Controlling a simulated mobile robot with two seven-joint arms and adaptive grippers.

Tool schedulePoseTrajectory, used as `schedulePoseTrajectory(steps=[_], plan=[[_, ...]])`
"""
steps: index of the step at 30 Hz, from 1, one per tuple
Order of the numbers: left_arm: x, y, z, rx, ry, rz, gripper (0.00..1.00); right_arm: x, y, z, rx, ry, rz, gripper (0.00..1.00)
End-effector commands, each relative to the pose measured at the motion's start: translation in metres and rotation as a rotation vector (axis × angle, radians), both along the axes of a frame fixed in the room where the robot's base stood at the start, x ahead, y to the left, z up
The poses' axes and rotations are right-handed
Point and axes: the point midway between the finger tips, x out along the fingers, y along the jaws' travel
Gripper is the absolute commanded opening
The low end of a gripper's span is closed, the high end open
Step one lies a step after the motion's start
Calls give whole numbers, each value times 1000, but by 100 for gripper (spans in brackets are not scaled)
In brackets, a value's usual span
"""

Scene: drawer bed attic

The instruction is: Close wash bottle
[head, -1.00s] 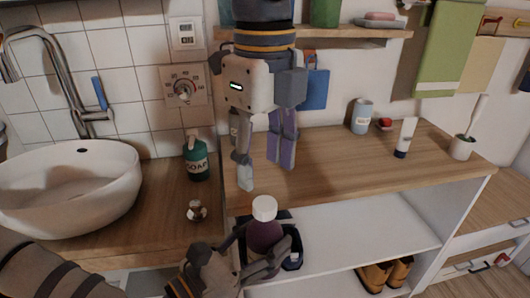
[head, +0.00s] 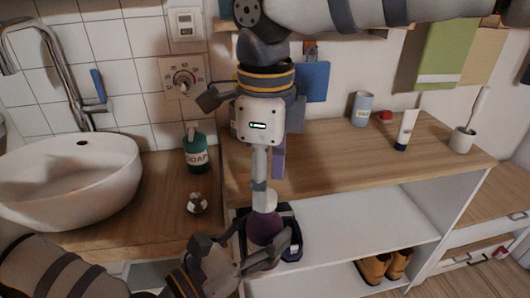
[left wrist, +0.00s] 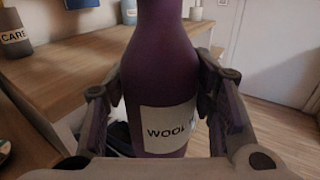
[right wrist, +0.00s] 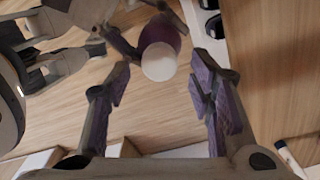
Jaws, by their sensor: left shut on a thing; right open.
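The purple wash bottle (head: 265,229) stands roughly upright in my left gripper (head: 262,243), in front of the wooden counter. The left wrist view shows its purple body (left wrist: 165,60) and a white label (left wrist: 168,128) reading "WOOL" between the fingers. A white cap (right wrist: 158,63) sits at the bottle's top; I cannot tell how firmly it is seated. My right gripper (head: 261,200) points down from above, seen edge-on, its fingertips close to the cap. In the right wrist view its fingers (right wrist: 160,88) are open, with the cap between and beyond their tips, apart from them.
A green soap bottle (head: 197,153) and a small shiny object (head: 197,203) stand beside the sink (head: 60,185). A dark container (head: 291,240) is behind the wash bottle. A blue-grey bottle (head: 361,109), a tube (head: 406,130) and a cup (head: 462,140) stand on the wooden counter (head: 330,165).

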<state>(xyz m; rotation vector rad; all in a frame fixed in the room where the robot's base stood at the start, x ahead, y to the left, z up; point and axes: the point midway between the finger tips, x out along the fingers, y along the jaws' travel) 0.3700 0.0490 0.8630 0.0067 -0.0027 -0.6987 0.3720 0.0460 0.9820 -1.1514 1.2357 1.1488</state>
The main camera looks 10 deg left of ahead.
Motion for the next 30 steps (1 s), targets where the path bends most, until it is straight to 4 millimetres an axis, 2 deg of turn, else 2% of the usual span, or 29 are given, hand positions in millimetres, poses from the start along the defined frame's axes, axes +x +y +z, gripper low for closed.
schedulePoseTrajectory(steps=[3, 6, 15, 16, 22, 30], plan=[[0, 0, 1, 0, -1, 0, 0, 0, 0, -15, -1, 0, 0, 49], [0, 0, 1, 0, -1, 0, 0, 0, 0, -22, 0, 0, 0, 49], [0, 0, 1, 0, -1, 0, 0, 0, 1, -24, 1, -1, -1, 49], [0, 0, 1, 0, -1, 0, 0, 0, 1, -24, 1, -1, -1, 46], [0, 0, 1, 0, -1, 0, 0, 0, 0, -24, 1, -1, -1, 1], [0, 0, 1, 0, -1, -1, 0, 0, 0, -24, 1, -1, -27, 0]])
